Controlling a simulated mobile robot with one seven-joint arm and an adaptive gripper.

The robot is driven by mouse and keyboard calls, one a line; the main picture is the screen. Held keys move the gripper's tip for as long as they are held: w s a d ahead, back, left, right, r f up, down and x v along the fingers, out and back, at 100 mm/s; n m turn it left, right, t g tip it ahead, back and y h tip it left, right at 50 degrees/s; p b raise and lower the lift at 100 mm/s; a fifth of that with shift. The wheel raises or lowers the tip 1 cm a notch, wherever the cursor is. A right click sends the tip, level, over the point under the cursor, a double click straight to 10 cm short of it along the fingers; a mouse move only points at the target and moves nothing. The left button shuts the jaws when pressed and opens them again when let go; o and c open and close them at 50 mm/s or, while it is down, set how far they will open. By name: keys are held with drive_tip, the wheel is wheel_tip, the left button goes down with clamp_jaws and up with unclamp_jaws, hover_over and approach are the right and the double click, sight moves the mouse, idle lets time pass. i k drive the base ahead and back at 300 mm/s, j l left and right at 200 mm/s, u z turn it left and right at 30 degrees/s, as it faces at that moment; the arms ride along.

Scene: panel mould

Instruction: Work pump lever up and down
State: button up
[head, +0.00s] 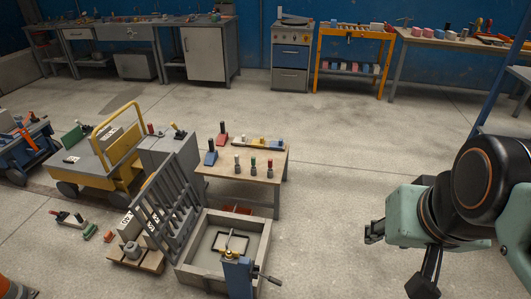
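A blue upright pump body (238,276) stands at the front edge of the grey mould frame, low in the middle of the head view. A dark lever (269,279) sticks out from its right side, its end dipping slightly toward the right. My gripper (398,262) hangs at the right of the view, well to the right of the lever and touching nothing. Its two dark fingers are spread apart, with nothing between them. The foot of the pump is cut off by the lower picture edge.
The grey mould frame (262,250) lies on the floor with a dark rack (167,212) at its left. A small wooden table (212,171) with colored pieces stands behind it. A yellow cart (116,160) is farther left. Bare floor lies between pump and gripper.

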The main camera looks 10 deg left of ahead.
sight(278, 282)
drive_tip(key=k+l, duration=0.1)
drive_tip(key=i+j+u, duration=0.25)
drive_tip(key=u, duration=0.2)
drive_tip(key=i+j+u, duration=0.1)
drive_tip(key=i+u, duration=0.4)
drive_tip(key=i+j+z, duration=0.15)
drive_tip(key=j, duration=0.15)
drive_tip(key=j+z, duration=0.1)
drive_tip(key=j, duration=0.2)
drive_tip(key=l+u, duration=0.2)
drive_tip(key=k+l+u, duration=0.2)
drive_tip(key=l, duration=0.15)
